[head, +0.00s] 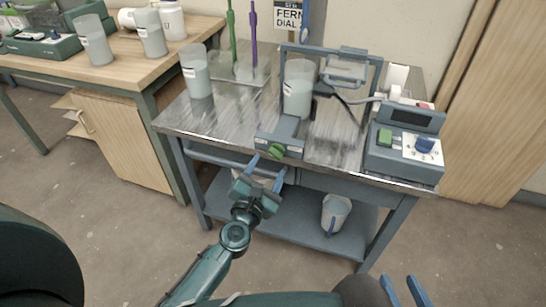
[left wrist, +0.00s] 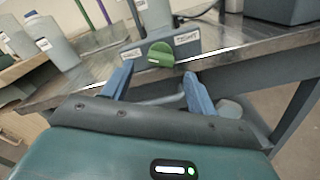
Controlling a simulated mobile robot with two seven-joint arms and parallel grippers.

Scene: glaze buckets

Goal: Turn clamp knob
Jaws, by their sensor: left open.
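The green clamp knob (head: 277,152) sits on the front of a grey-blue clamp block at the table's front edge. It also shows in the left wrist view (left wrist: 160,54), with white labels on the block on either side of it. A translucent bucket (head: 298,90) stands behind the block inside a blue frame. My left gripper (head: 266,172) is open just in front of the knob. In the left wrist view its blue fingers (left wrist: 158,85) are spread wide, with the knob between and beyond them, seemingly untouched. My right gripper (head: 404,286) is open and empty at the lower right.
A control box (head: 404,150) with a blue dial stands at the table's right. Another bucket (head: 196,72) stands at the left, near green and purple sticks in a tray (head: 236,92). A wooden bench (head: 180,55) stands left.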

